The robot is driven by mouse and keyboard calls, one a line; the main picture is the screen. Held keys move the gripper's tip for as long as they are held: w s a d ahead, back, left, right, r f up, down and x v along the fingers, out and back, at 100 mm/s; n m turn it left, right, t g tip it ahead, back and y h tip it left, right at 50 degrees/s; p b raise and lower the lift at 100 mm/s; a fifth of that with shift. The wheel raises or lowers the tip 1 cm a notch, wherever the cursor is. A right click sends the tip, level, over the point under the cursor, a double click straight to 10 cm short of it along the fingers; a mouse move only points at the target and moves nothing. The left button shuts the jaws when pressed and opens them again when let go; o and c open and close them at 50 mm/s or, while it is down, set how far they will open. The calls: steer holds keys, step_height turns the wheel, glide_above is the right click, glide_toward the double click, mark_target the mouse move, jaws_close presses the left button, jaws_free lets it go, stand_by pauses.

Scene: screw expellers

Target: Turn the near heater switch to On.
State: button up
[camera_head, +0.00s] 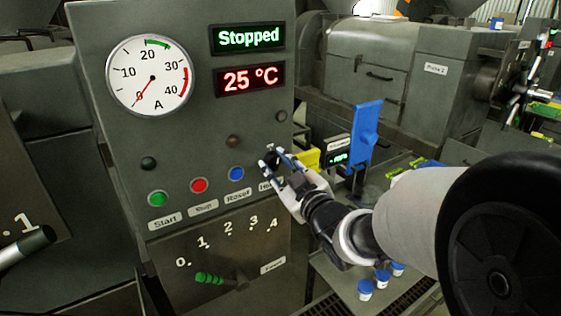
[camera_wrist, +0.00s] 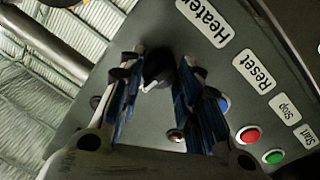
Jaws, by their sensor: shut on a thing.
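The heater switch (camera_head: 271,155) is a small black knob on the near control panel, above the partly covered "Heater" label (camera_head: 270,184). In the wrist view the same black knob (camera_wrist: 157,62) sits between the fingertips, with a white pointer mark at its end. My gripper (camera_head: 275,167) is shut on the knob, with one finger on each side of it; it also shows in the wrist view (camera_wrist: 157,75). The fingers hide part of the knob in the head view. The lamp (camera_head: 282,116) above the switch looks dark. I cannot read any On or Off marking.
Left of the switch are blue Reset (camera_head: 236,174), red Stop (camera_head: 199,185) and green Start (camera_head: 158,198) buttons. The displays read Stopped (camera_head: 247,38) and 25 °C (camera_head: 249,79). A green-handled feed lever (camera_head: 210,279) sits below. A blue stand (camera_head: 364,138) rises beyond my gripper.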

steer(key=m, duration=0.2)
steer(key=m+p, duration=0.1)
steer(key=m, duration=0.2)
steer(key=shift+r+g, duration=0.2)
steer(key=shift+g, duration=0.1)
steer(key=m+p, duration=0.2)
steer(key=m, duration=0.2)
steer(key=shift+m+p, duration=0.3)
steer(key=shift+m, duration=0.1)
steer(key=shift+m+y, duration=0.3)
steer(key=o, duration=1.1)
steer(key=shift+f, duration=0.1)
steer(key=v, duration=0.7)
steer(key=shift+s+d, duration=0.1)
steer(key=shift+s, duration=0.1)
